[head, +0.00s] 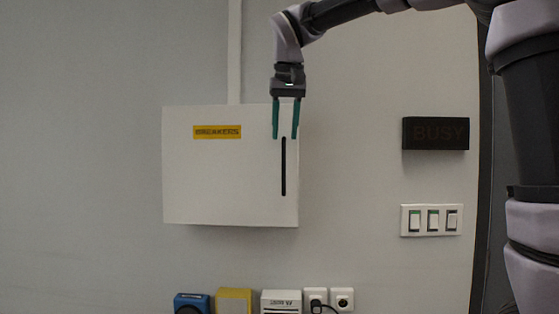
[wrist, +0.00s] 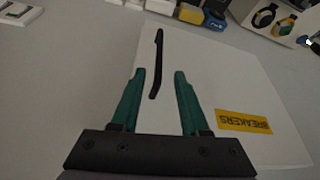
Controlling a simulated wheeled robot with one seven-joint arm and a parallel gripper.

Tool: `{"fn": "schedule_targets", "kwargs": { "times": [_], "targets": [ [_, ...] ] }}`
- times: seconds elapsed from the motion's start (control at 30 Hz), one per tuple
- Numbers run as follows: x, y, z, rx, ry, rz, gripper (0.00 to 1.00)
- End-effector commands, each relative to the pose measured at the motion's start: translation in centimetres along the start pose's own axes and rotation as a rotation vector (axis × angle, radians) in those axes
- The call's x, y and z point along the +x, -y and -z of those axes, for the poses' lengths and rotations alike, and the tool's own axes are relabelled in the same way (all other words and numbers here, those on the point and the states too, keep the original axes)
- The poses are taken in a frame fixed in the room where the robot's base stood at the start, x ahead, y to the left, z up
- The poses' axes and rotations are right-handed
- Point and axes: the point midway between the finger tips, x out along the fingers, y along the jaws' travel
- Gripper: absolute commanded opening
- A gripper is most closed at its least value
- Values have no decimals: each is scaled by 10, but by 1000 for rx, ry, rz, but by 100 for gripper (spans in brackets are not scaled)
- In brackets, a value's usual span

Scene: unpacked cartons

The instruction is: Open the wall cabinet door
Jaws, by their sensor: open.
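The wall cabinet (head: 225,175) is a white box with a yellow "BREAKERS" label (head: 217,132). Its front door looks shut. A thin black vertical handle (head: 283,166) is near the door's right edge. My gripper (head: 285,136) points down in front of the cabinet's upper right, with green fingers open and empty, just above the handle's top end. In the wrist view the handle (wrist: 157,62) lies beyond and between the fingertips (wrist: 158,76), its near end reaching into the gap. I cannot tell whether the fingers touch the door. The label (wrist: 243,121) is at the right.
A dark BUSY sign (head: 435,133) and a switch panel (head: 431,220) are on the wall to the right. Below the cabinet are a blue item (head: 191,303), a yellow box (head: 233,301), a white box (head: 281,301) and sockets (head: 341,299). The wall left of the cabinet is bare.

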Motion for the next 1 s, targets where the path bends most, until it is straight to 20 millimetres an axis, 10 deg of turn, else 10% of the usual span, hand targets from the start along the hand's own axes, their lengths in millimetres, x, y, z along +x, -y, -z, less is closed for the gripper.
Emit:
{"fn": "schedule_targets", "kwargs": {
  "times": [0.4,0.83,1.0],
  "targets": [
    [74,-1,0,2,2,0,45],
    [86,-1,0,2,1,1,45],
    [86,-1,0,2,1,1,0]
  ]
}}
